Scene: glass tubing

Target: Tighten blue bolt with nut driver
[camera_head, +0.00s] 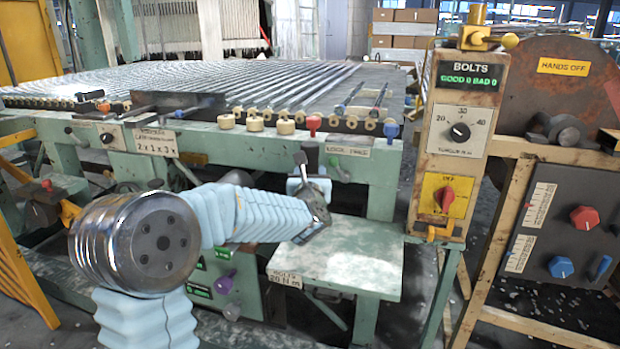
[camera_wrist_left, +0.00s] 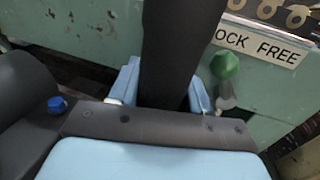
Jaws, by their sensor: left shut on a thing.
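My left gripper (camera_head: 309,184) is in front of the green bench, above the small pale shelf. It is shut on a thick dark cylinder that I take for the nut driver (camera_head: 310,154). In the left wrist view the nut driver (camera_wrist_left: 178,50) stands between the light blue fingers (camera_wrist_left: 163,92) and runs out of the top of the picture. Its working end is hidden. A small blue bolt-like head (camera_wrist_left: 57,104) shows at the left of that view, apart from the fingers. A green hex-shaped head (camera_wrist_left: 225,66) is to their right. My right gripper is out of view.
The shelf (camera_head: 350,262), labelled BOLTS 20 N m, is bare. A panel (camera_head: 458,140) on the right has a torque dial (camera_head: 459,131), a red OFF switch (camera_head: 444,195) and a display reading GOOD 0 BAD 0. The glass tubing (camera_head: 260,85) lies on the bench behind.

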